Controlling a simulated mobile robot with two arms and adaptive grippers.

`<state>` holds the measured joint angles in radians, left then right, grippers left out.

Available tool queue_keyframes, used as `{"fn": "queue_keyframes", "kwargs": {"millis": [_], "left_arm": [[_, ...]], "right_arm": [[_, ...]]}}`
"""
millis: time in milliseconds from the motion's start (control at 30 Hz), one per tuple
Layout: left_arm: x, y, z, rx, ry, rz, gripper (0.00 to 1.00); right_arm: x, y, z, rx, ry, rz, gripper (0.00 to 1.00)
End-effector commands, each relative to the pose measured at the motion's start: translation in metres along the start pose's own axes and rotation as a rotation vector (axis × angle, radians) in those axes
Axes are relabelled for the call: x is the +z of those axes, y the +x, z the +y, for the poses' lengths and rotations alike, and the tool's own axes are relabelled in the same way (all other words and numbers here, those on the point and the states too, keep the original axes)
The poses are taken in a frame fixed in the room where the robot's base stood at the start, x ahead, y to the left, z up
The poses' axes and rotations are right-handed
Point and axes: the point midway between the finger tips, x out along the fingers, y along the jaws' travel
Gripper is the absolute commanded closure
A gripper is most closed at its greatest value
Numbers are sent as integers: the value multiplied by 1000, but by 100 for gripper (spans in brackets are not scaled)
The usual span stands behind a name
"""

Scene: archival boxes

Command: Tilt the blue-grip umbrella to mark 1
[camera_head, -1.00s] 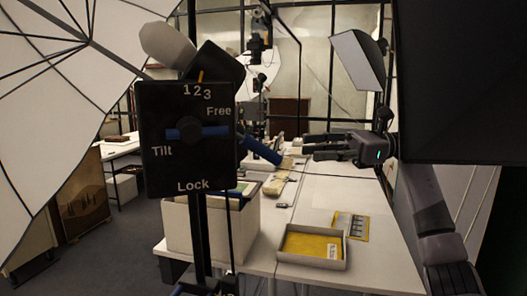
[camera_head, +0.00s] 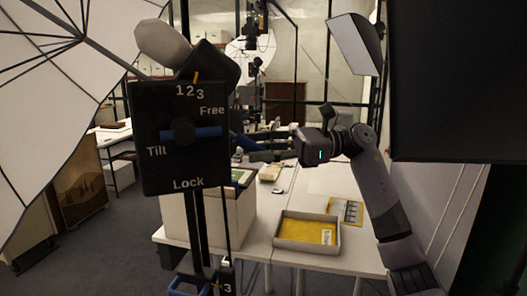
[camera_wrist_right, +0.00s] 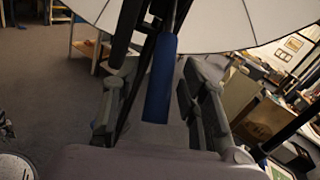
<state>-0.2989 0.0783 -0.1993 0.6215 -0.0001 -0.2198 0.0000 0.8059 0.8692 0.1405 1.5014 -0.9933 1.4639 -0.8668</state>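The white umbrella (camera_head: 50,110) with dark ribs fills the left of the head view; its canopy (camera_wrist_right: 225,22) also crosses the top of the right wrist view. A black panel (camera_head: 165,105) carries the words Tilt, Free, Lock and marks 1, 2, 3 (camera_head: 189,92). Its blue knob bar (camera_head: 207,132) lies about level. An orange pointer (camera_head: 196,77) stands at the top near the marks. The blue grip (camera_wrist_right: 161,80) lies between the spread fingers of my right gripper (camera_wrist_right: 156,105), with gaps on both sides. In the head view my right gripper (camera_head: 262,148) is partly behind the panel.
A grey tray with a yellow bottom (camera_head: 307,232) and a yellow card (camera_head: 346,212) lie on the white table (camera_head: 335,267). A pale box (camera_head: 235,215) stands behind the stand's black post (camera_head: 200,225). A softbox (camera_head: 354,45) hangs at the upper right.

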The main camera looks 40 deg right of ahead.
Motion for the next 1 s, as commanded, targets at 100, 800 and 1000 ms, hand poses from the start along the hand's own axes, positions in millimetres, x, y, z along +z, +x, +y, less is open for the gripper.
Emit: {"fn": "queue_keyframes", "kwargs": {"millis": [100, 800, 1000], "left_arm": [[1, 0, 0, 0, 0, -1, 68], [2, 0, 0, 0, 1, -3, 68], [2, 0, -1, -1, 2, -4, 68]], "right_arm": [[0, 0, 0, 0, 0, 0, 67], [1, 0, 1, 5, -2, 1, 100], [1, 0, 2, 7, -3, 2, 100]]}}
